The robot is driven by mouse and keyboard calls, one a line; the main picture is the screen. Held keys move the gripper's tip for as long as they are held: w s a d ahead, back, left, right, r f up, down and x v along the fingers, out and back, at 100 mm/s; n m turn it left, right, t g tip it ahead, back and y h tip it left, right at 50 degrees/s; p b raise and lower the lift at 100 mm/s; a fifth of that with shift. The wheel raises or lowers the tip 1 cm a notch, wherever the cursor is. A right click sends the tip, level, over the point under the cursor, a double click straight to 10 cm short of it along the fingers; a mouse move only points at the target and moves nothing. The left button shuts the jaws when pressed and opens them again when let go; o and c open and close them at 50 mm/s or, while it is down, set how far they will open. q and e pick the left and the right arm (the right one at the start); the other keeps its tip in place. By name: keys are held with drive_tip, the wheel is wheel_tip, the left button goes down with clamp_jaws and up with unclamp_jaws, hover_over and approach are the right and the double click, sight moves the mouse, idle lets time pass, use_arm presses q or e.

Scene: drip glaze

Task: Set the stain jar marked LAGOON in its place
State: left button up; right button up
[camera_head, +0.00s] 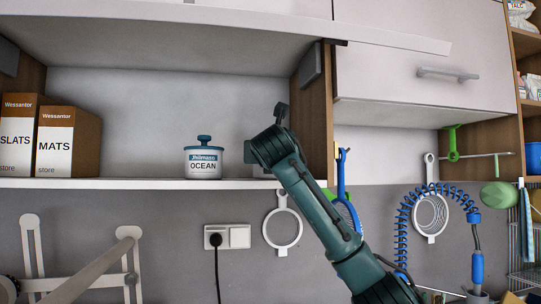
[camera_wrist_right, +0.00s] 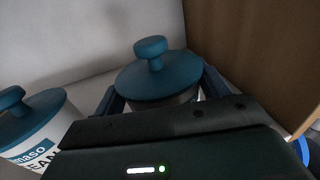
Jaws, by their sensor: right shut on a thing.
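A jar with a teal knobbed lid (camera_wrist_right: 152,80) is between the fingers of my right gripper (camera_head: 264,152), which is shut on it. Its label is hidden, so I cannot read its name. In the head view the gripper and arm cover most of it, at the right end of the open shelf (camera_head: 120,184). I cannot tell whether its base touches the shelf. A similar white jar marked OCEAN (camera_head: 204,164) stands upright on the shelf to the left; it also shows in the right wrist view (camera_wrist_right: 38,130). My left gripper is not in view.
A wooden side panel (camera_head: 315,105) closes the shelf just right of my gripper. Boxes marked MATS (camera_head: 66,142) and SLATS (camera_head: 20,135) stand at the left. The shelf between MATS and OCEAN is clear. A raised flap (camera_head: 250,18) hangs above.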

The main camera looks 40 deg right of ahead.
drive_tip(key=o, duration=1.6)
drive_tip(key=shift+f, duration=0.15)
drive_tip(key=shift+b+v, duration=0.45)
drive_tip(key=shift+v, duration=1.35)
use_arm(q)
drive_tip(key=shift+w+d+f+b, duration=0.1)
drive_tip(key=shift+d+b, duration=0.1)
drive_tip(key=shift+b, duration=0.3)
use_arm(e)
drive_tip(key=v, duration=0.7)
drive_tip(key=shift+s+a, duration=0.15)
drive_tip(key=shift+s, duration=0.05)
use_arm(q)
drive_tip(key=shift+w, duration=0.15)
